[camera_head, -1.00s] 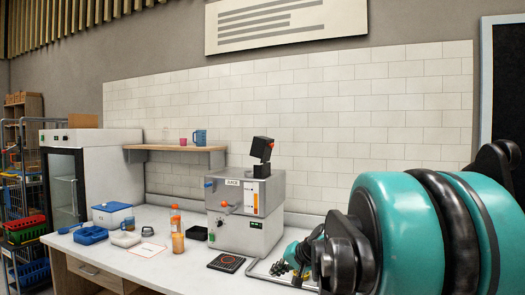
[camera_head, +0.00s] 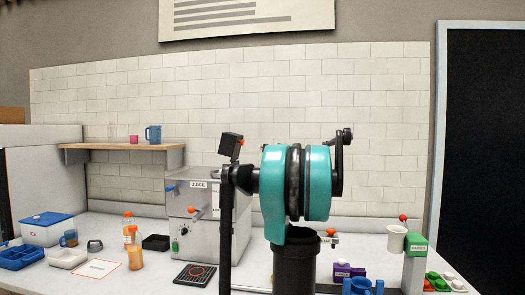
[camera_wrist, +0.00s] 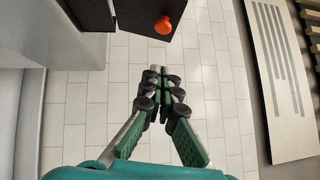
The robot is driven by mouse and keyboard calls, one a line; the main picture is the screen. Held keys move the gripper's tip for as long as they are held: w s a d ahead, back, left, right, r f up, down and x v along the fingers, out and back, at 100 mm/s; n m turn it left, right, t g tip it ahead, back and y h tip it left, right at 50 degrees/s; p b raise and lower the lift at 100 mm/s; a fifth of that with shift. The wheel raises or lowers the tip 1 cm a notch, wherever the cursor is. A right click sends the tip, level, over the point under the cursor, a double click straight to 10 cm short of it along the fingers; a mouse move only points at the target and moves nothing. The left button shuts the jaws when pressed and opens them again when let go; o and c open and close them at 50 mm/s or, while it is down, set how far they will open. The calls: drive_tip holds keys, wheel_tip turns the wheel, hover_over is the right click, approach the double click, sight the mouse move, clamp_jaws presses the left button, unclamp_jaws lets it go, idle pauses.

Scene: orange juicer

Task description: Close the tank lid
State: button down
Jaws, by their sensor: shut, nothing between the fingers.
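The juicer (camera_head: 207,208) is a grey box labelled JUICE, standing on the counter at the middle left of the head view. Its black tank lid (camera_head: 230,146) with an orange knob stands raised above the juicer top, open. The lid also shows at the top of the wrist view (camera_wrist: 140,14), with its orange knob (camera_wrist: 163,25). My gripper (camera_wrist: 160,72) has its green-padded fingers together and empty. Its tips point toward the lid and appear just short of it, not touching. In the head view I cannot make out the fingers; my teal and black arm covers that area.
Bottles (camera_head: 134,248), a blue tray (camera_head: 20,256) and a blue-lidded box (camera_head: 46,229) stand left of the juicer. A black pad (camera_head: 195,275) lies in front. A shelf (camera_head: 122,147) holds cups. A white cup (camera_head: 396,239) and green tray (camera_head: 445,283) are at right.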

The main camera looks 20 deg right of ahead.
sight(233, 147)
drive_tip(key=w+a+r, duration=0.1)
drive_tip(key=w+a, duration=0.3)
drive_tip(key=w, duration=0.4)
drive_tip(key=shift+w+r, duration=0.3)
drive_tip(key=shift+w, duration=0.05)
drive_tip(key=shift+a, duration=0.15)
drive_tip(key=shift+r, duration=0.1)
